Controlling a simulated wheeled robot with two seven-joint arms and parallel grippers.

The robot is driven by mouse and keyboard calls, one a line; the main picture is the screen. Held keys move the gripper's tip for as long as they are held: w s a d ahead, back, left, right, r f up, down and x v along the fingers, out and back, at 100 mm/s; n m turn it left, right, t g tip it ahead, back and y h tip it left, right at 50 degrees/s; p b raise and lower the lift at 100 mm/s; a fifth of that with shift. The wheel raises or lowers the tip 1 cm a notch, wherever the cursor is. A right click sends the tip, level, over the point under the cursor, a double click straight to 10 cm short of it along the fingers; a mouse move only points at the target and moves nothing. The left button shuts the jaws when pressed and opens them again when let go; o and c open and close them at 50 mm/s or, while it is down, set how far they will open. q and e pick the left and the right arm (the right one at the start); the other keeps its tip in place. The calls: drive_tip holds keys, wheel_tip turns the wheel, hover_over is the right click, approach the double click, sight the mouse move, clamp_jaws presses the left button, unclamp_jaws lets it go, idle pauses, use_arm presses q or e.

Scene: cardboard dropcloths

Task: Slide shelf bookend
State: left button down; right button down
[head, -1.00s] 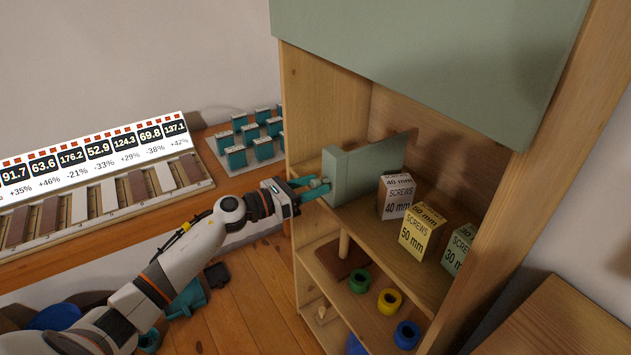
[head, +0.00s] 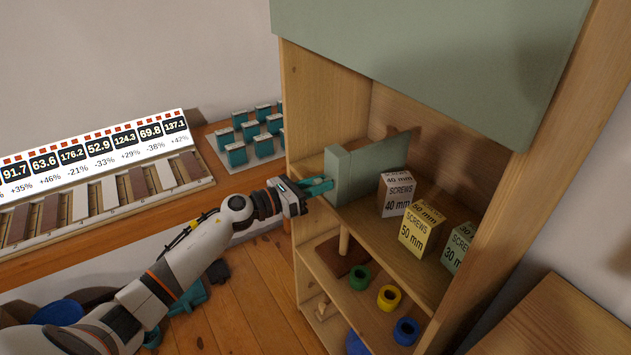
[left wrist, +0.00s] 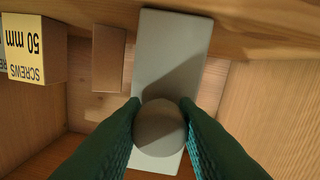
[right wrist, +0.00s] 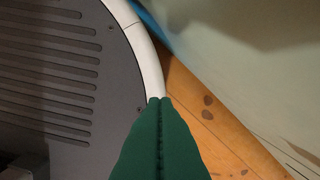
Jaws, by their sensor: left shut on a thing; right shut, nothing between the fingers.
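The bookend (head: 337,178) is a grey-green upright plate with a thick front edge. It stands on the upper shelf (head: 372,222) near its left wall. A round knob (left wrist: 160,130) sticks out from its front. My left gripper (head: 327,185) is shut on this knob, with one finger on each side in the left wrist view. Right of the bookend stand the 40 mm screw box (head: 396,195), slightly tilted, the yellow 50 mm box (head: 420,230) and the 30 mm box (head: 458,247). My right gripper (right wrist: 160,101) is shut and empty, away from the shelf.
The lower shelf holds green (head: 359,279), yellow (head: 388,298) and blue (head: 405,332) rings and a peg on a brown base (head: 343,252). A display board (head: 92,152) and teal blocks (head: 247,131) lie on the left bench. A grey-green panel (head: 420,60) hangs above the shelf opening.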

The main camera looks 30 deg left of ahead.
use_arm(q)
drive_tip(key=s+d+p, duration=0.3)
drive_tip(key=s+d, duration=0.2)
drive_tip(key=d, duration=0.4)
drive_tip(key=shift+s+p, duration=0.2)
drive_tip(key=shift+p, duration=0.1)
drive_tip(key=shift+d, duration=0.1)
drive_tip(key=c, duration=1.1)
unclamp_jaws()
drive_tip(key=shift+c, duration=0.2)
drive_tip(key=b+v, duration=0.4)
drive_tip(key=v, duration=0.8)
